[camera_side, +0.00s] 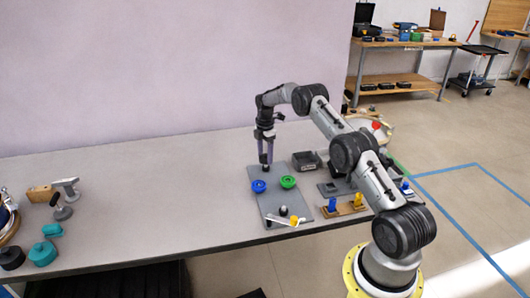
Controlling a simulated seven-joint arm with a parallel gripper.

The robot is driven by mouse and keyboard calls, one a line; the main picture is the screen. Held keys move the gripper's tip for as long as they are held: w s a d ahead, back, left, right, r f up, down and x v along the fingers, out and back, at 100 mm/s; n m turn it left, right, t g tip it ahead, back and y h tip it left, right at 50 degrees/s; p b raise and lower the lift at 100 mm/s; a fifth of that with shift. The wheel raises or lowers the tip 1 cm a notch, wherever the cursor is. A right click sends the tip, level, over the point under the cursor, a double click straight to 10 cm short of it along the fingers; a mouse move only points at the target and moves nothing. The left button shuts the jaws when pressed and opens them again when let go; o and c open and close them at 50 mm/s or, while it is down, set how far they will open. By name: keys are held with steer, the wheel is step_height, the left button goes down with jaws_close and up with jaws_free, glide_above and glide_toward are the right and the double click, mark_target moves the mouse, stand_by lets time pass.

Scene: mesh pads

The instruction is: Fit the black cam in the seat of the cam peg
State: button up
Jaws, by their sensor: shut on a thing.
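My gripper (266,163) points down above the far left part of a grey board (275,203) on the table. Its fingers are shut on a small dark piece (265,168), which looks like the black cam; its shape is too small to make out. A blue round piece (259,186) and a green round piece (288,182) sit on the board, nearer the camera than the gripper. A black piece (284,210) stands near the board's front, by a pale bar and a yellow piece (294,221). I cannot tell which of these is the cam peg.
A dark open box (307,161) stands right of the board. A wooden block with yellow and blue pieces (345,208) lies near the front edge, close to my arm. Teal pieces (43,252) and a small clamp-like tool are far left. The table between is clear.

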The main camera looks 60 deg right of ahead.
mark_target(265, 160)
steer(key=shift+f, duration=1.5)
steer(key=o, duration=1.5)
steer(key=shift+c, duration=0.2)
